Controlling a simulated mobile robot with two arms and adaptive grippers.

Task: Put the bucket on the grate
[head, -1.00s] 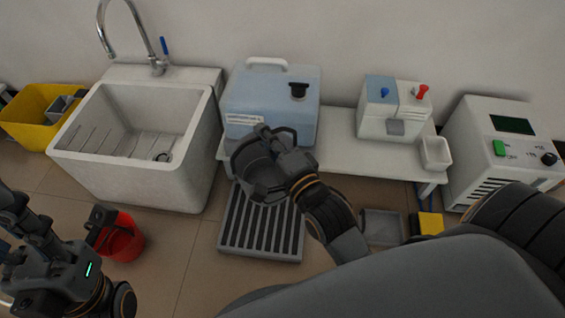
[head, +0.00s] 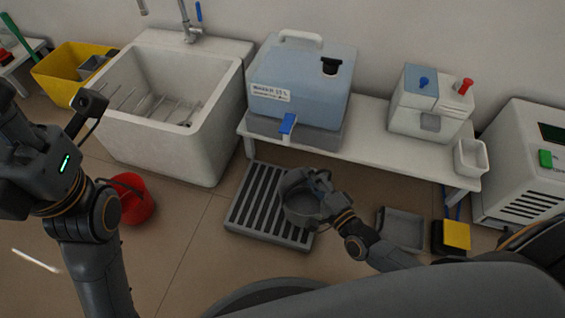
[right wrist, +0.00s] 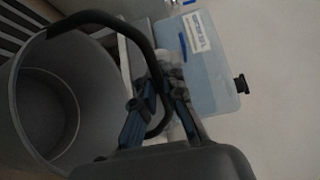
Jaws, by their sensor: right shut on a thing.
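A grey bucket (head: 303,204) with a dark handle is at the right part of the slotted grey grate (head: 262,232) on the floor. I cannot tell whether it touches the slats. My right gripper (head: 336,199) is shut on the bucket's handle. In the right wrist view the fingers (right wrist: 155,100) close around the dark curved handle, and the open, empty-looking bucket (right wrist: 42,105) lies to the left. Part of the grate (right wrist: 12,32) shows at the upper left there. My left gripper (head: 90,105) is raised at the left; its jaws are unclear.
A low white bench (head: 375,158) behind the grate bears a blue water container (head: 300,85) with a blue tap. A red bucket (head: 133,200) stands on the floor left. A white sink (head: 205,145) is behind. A grey tray (head: 402,230) and yellow-black object (head: 456,235) lie right.

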